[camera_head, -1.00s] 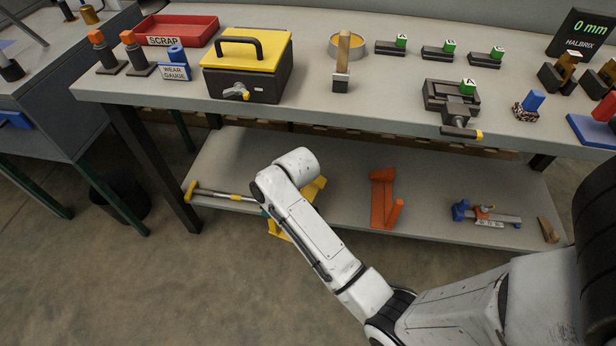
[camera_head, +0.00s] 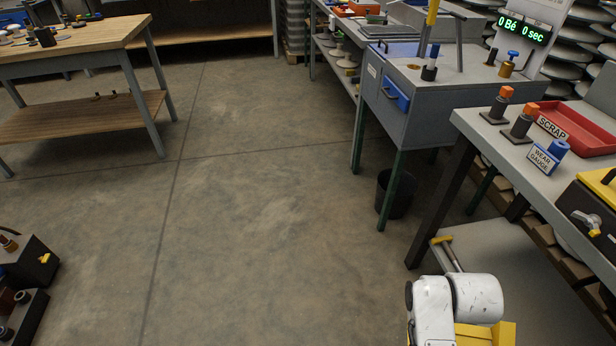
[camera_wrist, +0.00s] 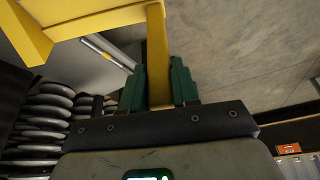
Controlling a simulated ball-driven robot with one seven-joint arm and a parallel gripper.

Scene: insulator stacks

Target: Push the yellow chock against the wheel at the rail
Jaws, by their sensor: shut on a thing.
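The yellow chock (camera_wrist: 95,20) fills the top left of the wrist view, with a flat yellow bar running down from it. My gripper (camera_wrist: 158,82) has its green jaws shut on this bar. In the head view a part of the yellow chock (camera_head: 485,334) shows at the bottom edge, beside my white arm. My jaws are hidden there by the arm and the frame edge. I see no wheel and no rail in either view.
Open concrete floor (camera_head: 230,200) lies left and ahead. The grey bench (camera_head: 480,125) with its lower shelf (camera_head: 500,250) is close on the right. A black bin (camera_head: 393,195) stands under the grey cabinet (camera_head: 430,110). A wooden table (camera_head: 75,55) is far left, dark equipment (camera_head: 28,262) lower left.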

